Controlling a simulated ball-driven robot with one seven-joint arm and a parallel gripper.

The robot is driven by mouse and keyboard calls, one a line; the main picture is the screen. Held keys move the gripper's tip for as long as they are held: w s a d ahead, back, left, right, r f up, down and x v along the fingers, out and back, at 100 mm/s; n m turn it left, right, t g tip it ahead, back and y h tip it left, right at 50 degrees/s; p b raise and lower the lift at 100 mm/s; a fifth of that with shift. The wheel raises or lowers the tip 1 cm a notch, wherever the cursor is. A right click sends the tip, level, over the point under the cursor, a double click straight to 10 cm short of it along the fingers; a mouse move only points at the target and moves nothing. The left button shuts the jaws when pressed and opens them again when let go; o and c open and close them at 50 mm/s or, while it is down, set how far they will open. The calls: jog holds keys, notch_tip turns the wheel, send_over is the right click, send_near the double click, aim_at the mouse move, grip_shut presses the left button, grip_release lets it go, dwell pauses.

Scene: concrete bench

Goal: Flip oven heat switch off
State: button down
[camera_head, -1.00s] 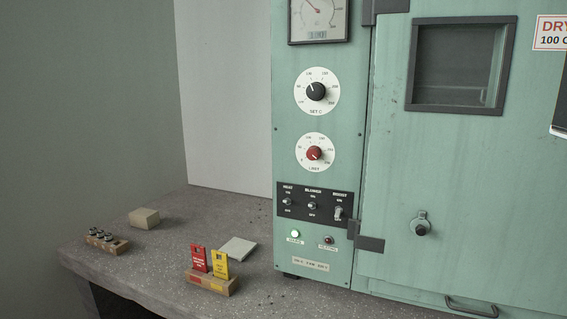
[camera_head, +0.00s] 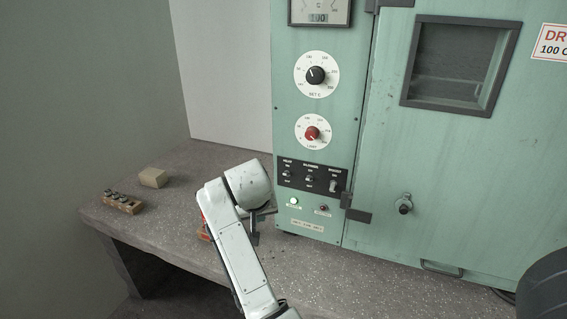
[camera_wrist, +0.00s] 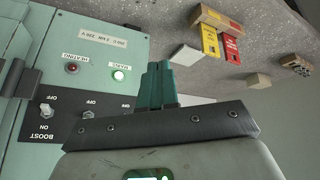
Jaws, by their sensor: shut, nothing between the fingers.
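The heat switch (camera_head: 289,174) is the leftmost of three toggles on the dark switch panel (camera_head: 325,188) of the green oven. It is too small to tell its position. In the wrist view the boost switch (camera_wrist: 46,110) and part of the blower switch (camera_wrist: 88,114) show; the heat switch is hidden behind my gripper. My gripper (camera_wrist: 158,68) has its teal fingers together and empty. In the head view it (camera_head: 262,220) is below and left of the switch panel, apart from it.
The green mains lamp (camera_head: 294,201) is lit; the heating lamp (camera_head: 324,208) looks dull red. Red and yellow tags (camera_wrist: 220,42) in a wooden holder stand on the bench, partly hidden by my arm in the head view. A beige block (camera_head: 153,178) and a small rack (camera_head: 122,203) are at left.

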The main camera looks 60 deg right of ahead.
jog(key=w+d+r+m+g, duration=0.15)
jog(key=d+r+m, duration=0.25)
jog(key=d+r, duration=0.45)
jog(key=m, duration=0.3)
send_near(284, 174)
notch_tip(284, 174, up, 4)
jog(key=shift+w+g+y, duration=0.35)
jog(key=shift+g+y, duration=0.05)
jog(key=shift+g, duration=0.05)
jog(key=shift+d, duration=0.1)
jog(key=p+x, duration=0.1)
jog(key=x, duration=0.9)
jog(key=shift+a+f+h+b, duration=0.3)
jog(key=shift+h+b, duration=0.25)
jog(key=shift+h, duration=0.2)
jog(key=shift+a+f+h+b, duration=0.3)
jog(key=shift+h+b, duration=0.2)
jog(key=shift+h, duration=0.25)
jog(key=shift+a+f, duration=0.1)
jog(key=shift+s+a+f+h+b, duration=0.1)
jog(key=shift+h+b, duration=0.5)
jog(key=shift+b, duration=0.05)
jog(key=shift+a+f+h+b, duration=0.1)
jog(key=shift+h+b, duration=0.3)
jog(key=shift+b, duration=0.1)
